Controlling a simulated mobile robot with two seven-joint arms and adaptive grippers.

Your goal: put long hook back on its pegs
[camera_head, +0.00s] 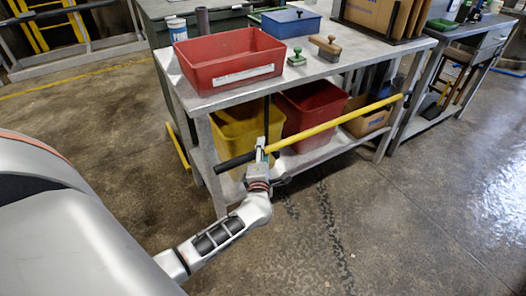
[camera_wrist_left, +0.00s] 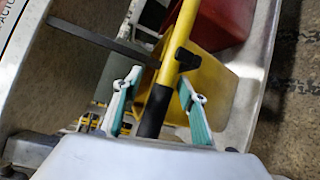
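The long hook is a yellow pole (camera_head: 335,122) with a black grip at its left end. It runs slanted along the front of the workbench, its right end higher in the picture. My left gripper (camera_head: 262,152) is at the pole near the black grip. In the left wrist view, the pole (camera_wrist_left: 181,35) and its grip (camera_wrist_left: 154,110) lie between the two teal-padded fingers of my left gripper (camera_wrist_left: 159,80). Gaps show beside the pole, so the fingers look open around it. I cannot tell whether either finger touches it. My right gripper is out of view. I cannot make out the pegs.
The metal workbench (camera_head: 345,66) carries a red tray (camera_head: 228,62), a blue box (camera_head: 291,22) and small tools. Yellow (camera_head: 236,128) and red (camera_head: 312,105) bins and a cardboard box (camera_head: 366,117) sit on its lower shelf. The floor at the right front is clear.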

